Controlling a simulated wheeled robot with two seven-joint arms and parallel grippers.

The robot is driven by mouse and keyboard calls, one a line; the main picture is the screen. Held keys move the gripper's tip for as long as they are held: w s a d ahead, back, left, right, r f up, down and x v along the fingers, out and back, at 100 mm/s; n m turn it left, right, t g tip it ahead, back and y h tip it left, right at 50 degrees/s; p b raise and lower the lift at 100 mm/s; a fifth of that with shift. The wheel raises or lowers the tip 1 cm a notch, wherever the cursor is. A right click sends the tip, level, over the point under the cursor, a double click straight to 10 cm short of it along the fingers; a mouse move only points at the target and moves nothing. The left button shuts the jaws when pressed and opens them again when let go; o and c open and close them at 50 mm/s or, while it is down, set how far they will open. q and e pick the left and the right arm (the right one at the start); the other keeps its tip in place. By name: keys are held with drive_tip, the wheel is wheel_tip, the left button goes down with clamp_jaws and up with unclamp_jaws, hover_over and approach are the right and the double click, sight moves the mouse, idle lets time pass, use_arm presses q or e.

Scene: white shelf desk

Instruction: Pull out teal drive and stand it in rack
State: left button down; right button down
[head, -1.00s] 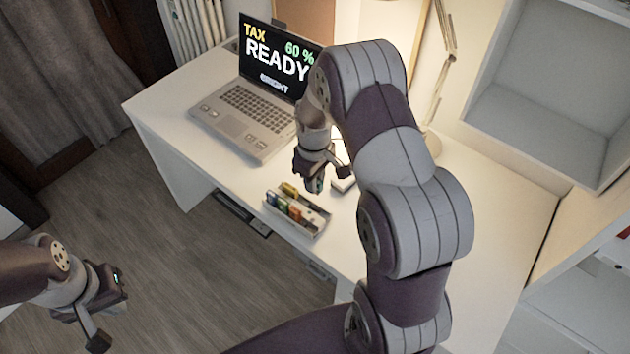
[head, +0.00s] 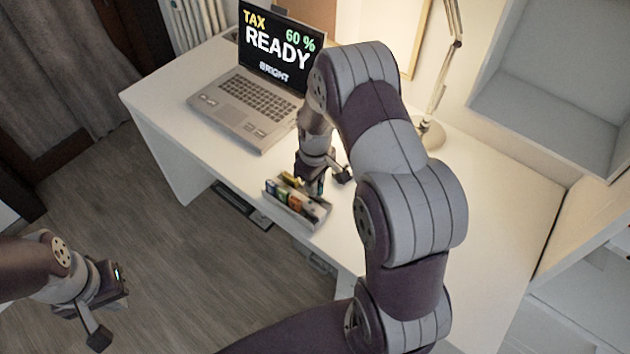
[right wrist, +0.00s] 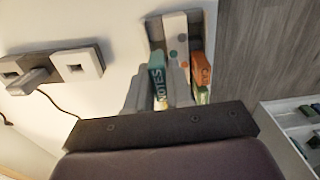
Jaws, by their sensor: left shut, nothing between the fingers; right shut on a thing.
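The teal drive, marked NOTES (right wrist: 157,88), is between the fingers of my right gripper (right wrist: 168,95) in the right wrist view. In the head view only a small teal bit (head: 320,187) shows below my right gripper (head: 314,184), which is shut on it. The drive is at the back right part of the rack (head: 312,222); I cannot tell whether its lower end is inside a slot. An orange drive (right wrist: 201,68) stands beside it in the rack, with a green one below. My left gripper (head: 108,308) is shut and empty over the floor, away from the desk.
An open laptop (head: 250,100) stands behind the rack on the white desk (head: 480,215). A lamp (head: 430,132) is at the back. A grey hub with white sockets (right wrist: 75,64) lies left of the drive in the right wrist view. The desk's right side is clear.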

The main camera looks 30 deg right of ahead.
drive_tip(key=shift+p, duration=0.55)
idle(1.0)
drive_tip(key=shift+f+b, duration=1.1)
drive_tip(key=shift+f, duration=0.6)
drive_tip(key=c, duration=0.9)
unclamp_jaws()
drive_tip(key=shift+c, duration=0.2)
wheel_tip(320, 180, up, 13)
drive_tip(key=shift+f, duration=0.15)
